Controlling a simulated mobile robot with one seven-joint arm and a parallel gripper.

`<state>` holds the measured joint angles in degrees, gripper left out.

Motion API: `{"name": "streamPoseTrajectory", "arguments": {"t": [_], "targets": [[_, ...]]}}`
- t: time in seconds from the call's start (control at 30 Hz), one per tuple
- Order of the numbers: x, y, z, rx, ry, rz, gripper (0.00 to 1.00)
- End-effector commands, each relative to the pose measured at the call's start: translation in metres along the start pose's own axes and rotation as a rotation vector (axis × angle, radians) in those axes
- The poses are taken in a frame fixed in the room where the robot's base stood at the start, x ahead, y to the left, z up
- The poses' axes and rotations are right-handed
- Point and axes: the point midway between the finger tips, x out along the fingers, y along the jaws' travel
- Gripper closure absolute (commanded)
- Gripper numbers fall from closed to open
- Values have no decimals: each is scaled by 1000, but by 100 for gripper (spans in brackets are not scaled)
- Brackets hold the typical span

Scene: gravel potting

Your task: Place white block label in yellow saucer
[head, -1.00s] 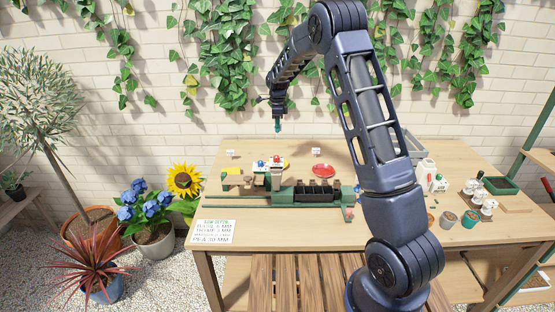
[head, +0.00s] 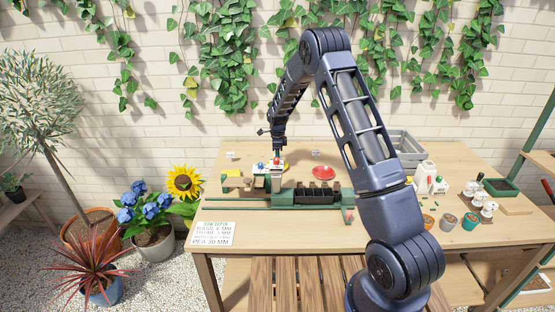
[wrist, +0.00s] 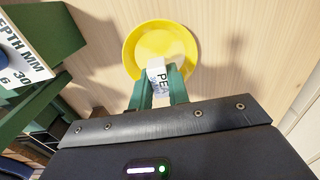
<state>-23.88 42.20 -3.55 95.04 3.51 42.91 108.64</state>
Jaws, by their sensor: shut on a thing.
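In the wrist view the yellow saucer (wrist: 135,50), a round shallow dish, lies on the wooden table beyond the fingertips. The block overlaps the saucer's near part in that view; I cannot tell whether it touches it. The saucer looks empty otherwise. In the head view my gripper (head: 276,152) is low over the back left of the table, behind the green device, and the held block is too small to make out there.
The green device (wrist: 50,45) with a white depth scale stands close at left in the wrist view. In the head view a red saucer (head: 323,173) lies to the right, behind a black cell tray (head: 318,195). Bottles, pots and a grey crate (head: 405,147) stand at right.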

Motion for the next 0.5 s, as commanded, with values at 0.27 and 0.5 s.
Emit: {"name": "streamPoseTrajectory", "arguments": {"t": [0.27, 0.5], "targets": [[15, 0, 0, 1, 0, 0, 100], [18, 0, 0, 1, 0, 0, 100]]}}
